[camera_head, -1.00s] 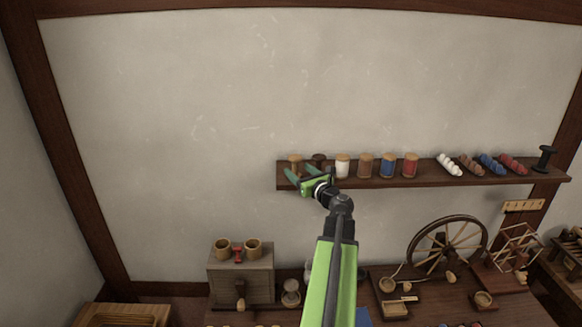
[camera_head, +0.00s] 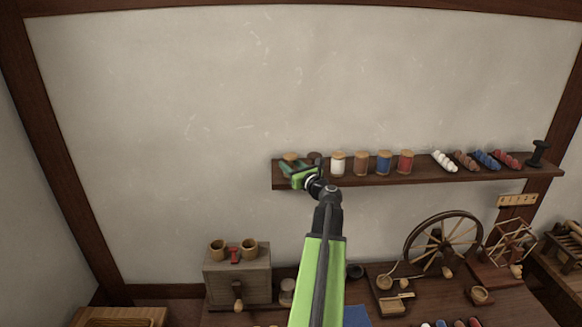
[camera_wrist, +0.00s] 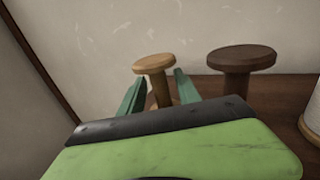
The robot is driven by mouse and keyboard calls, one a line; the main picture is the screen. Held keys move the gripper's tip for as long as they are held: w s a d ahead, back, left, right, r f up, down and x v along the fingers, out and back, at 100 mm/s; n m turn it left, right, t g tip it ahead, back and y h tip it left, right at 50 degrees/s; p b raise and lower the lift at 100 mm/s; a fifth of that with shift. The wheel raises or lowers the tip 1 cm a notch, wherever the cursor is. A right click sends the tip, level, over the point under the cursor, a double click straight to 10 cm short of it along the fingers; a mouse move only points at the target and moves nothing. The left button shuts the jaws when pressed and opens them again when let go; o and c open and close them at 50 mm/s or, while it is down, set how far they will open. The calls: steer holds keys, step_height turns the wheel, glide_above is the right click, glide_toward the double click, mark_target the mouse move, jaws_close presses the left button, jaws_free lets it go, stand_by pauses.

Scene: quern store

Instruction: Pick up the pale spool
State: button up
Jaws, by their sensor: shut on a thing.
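The pale spool (camera_wrist: 154,65) is a light wooden spool with a round flat top. In the wrist view it stands upright between the two green fingers of my gripper (camera_wrist: 157,92), which is shut on it. Its lower part is partly hidden by my gripper body. In the head view the pale spool (camera_head: 290,157) shows only its top at the left end of the wall shelf (camera_head: 345,181), behind my gripper (camera_head: 292,168). I cannot tell if its base is clear of the shelf.
A dark spool (camera_wrist: 241,66) stands close to the right of my gripper. Further right on the shelf are a white-thread spool (camera_head: 337,164), coloured spools, a row of skeins and a black spool (camera_head: 537,153). A chest (camera_head: 238,275) and spinning wheel (camera_head: 443,245) are below.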

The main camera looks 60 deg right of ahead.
steer(key=shift+s, duration=0.1)
steer(key=shift+c, duration=1)
jaws_close()
step_height(320, 180, up, 10)
steer(key=p, duration=1)
steer(key=shift+r, duration=0.15)
